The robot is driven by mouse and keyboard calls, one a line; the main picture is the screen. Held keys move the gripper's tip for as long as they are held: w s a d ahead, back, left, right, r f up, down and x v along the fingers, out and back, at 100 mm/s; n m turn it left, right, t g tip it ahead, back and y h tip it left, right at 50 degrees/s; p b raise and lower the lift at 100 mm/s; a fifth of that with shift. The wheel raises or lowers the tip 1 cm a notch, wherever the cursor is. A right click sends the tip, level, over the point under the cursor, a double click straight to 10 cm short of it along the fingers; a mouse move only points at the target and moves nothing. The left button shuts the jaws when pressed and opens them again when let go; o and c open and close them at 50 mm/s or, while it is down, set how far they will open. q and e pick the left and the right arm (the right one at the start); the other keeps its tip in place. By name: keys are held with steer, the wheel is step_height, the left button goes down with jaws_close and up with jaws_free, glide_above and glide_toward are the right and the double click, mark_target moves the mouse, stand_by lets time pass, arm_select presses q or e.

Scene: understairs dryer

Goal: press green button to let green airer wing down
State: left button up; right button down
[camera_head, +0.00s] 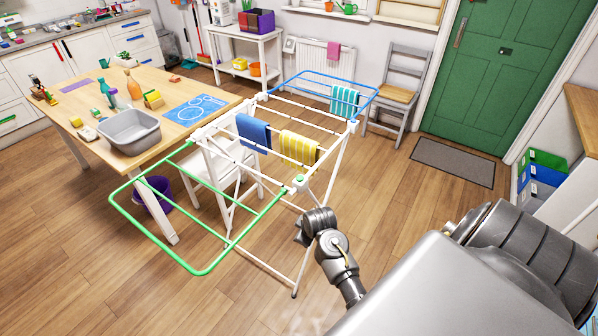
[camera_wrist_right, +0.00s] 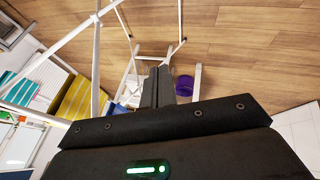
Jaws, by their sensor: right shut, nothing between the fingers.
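The airer (camera_head: 232,150) stands on the floor with its green wing (camera_head: 205,271) held out level toward the front left. A small green button (camera_head: 299,180) sits on the airer's near corner, beside the wing's inner end. My right gripper (camera_head: 303,232) is close to that corner, just below and right of the button in the head view, apart from it as far as I can tell. Its fingers (camera_wrist_right: 158,84) are shut and empty in the right wrist view. The button cannot be made out in the wrist view. My left gripper is not in view.
Blue (camera_head: 253,132) and yellow (camera_head: 299,148) towels hang on the airer; its blue wing (camera_head: 318,74) is out at the far side. The table (camera_head: 85,140) is left.

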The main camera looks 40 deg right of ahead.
steer(key=w+d+r+n+t+p, duration=0.1)
steer(key=w+d+r, duration=0.2)
steer(key=r, duration=0.5)
steer(key=w+d+r+t+p, duration=0.1)
steer(key=w+d+r, duration=0.2)
steer(key=r, duration=0.5)
step_height(320, 180, up, 8)
steer(key=n+t+y, duration=0.1)
steer(key=n+t, duration=0.1)
steer(key=n, duration=0.1)
glide_above(302, 179)
steer(key=shift+s+f+p, duration=0.15)
steer(key=shift+s+p, duration=0.05)
steer(key=shift+p, duration=0.1)
steer(key=shift+f, duration=0.1)
step_height(302, 179, down, 8)
steer(key=b, duration=0.6)
steer(key=shift+f+b, duration=0.35)
steer(key=shift+b, duration=0.15)
steer(key=shift+w+f+b, duration=0.1)
steer(key=shift+f+b, duration=0.3)
steer(key=shift+b, duration=0.2)
